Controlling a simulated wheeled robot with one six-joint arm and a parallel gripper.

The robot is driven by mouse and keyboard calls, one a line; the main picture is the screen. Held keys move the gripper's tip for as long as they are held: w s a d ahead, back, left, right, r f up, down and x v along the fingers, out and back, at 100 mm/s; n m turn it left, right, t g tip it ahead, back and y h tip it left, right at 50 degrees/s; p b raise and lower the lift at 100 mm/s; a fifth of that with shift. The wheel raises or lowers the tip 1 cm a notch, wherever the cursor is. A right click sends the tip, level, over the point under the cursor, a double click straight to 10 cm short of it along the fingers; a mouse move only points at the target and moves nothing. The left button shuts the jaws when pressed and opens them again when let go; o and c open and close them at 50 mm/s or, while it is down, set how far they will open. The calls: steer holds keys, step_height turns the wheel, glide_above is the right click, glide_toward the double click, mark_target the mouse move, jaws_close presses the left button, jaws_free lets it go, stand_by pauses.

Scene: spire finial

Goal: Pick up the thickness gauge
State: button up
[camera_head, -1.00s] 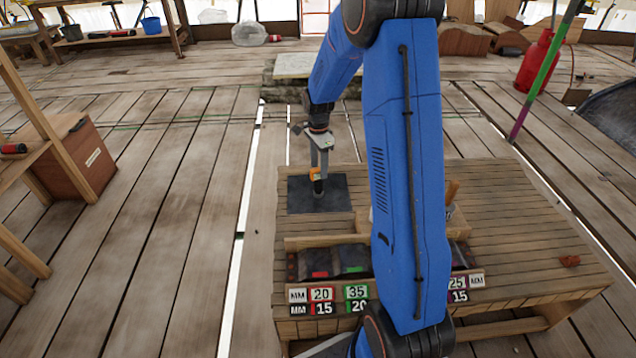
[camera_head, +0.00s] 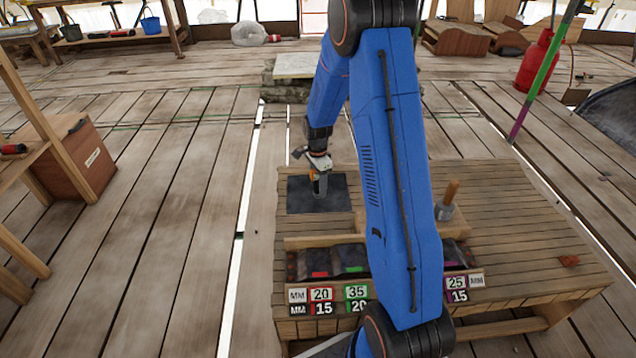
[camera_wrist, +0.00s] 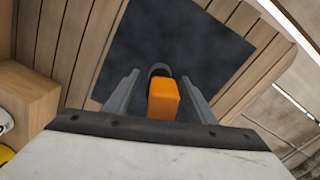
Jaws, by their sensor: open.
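The thickness gauge, an upright piece with an orange block (camera_wrist: 163,100) and a dark grey rounded part, stands on the dark mat (camera_wrist: 200,40) in the wrist view. My gripper (camera_wrist: 160,76) is open, with one grey finger on each side of the orange block and a small gap beside it. In the head view my gripper (camera_head: 319,184) is low over the dark mat (camera_head: 338,193) at the bench's far left corner. Only a small orange patch of the gauge (camera_head: 313,176) shows there; the rest is hidden by my gripper.
The slatted wooden bench (camera_head: 520,225) has a bin row with number labels (camera_head: 356,293) along its front. A wooden-handled mallet (camera_head: 446,203) stands right of my arm. A small reddish lump (camera_head: 569,261) lies at the right. A wooden block (camera_wrist: 25,100) and a yellow item (camera_wrist: 5,153) show at the wrist view's left.

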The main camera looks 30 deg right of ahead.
jaws_close()
steer(key=shift+r, duration=0.1)
